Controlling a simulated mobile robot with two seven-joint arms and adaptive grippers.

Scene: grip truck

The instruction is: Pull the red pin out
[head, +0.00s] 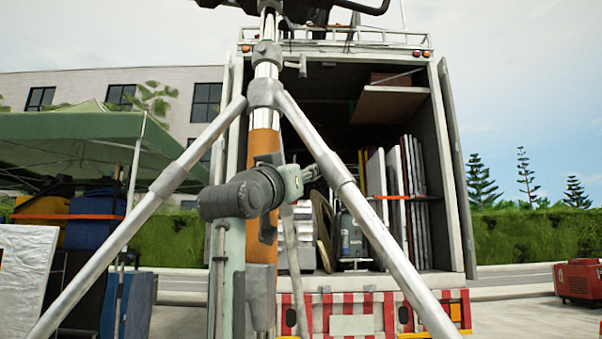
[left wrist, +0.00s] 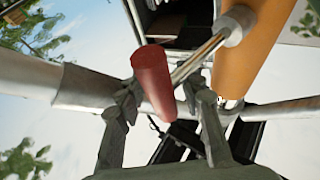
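The red pin (left wrist: 154,82) shows in the left wrist view as a red cylindrical grip. A thin metal rod beside it leads to a pale collar (left wrist: 238,24) by an orange post (left wrist: 250,55). My left gripper (left wrist: 162,95) has its two fingers spread on either side of the red grip, with a gap on the right side; contact on the left is unclear. In the head view my left gripper (head: 311,172) points right, in front of the tripod stand's orange section (head: 263,142). The pin cannot be made out there. My right gripper is not in view.
The metal tripod's splayed legs (head: 145,210) frame my left arm closely. Behind stands an open truck (head: 447,180) with panels and equipment inside. A green canopy (head: 85,135) is at left and a red box (head: 579,281) at far right.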

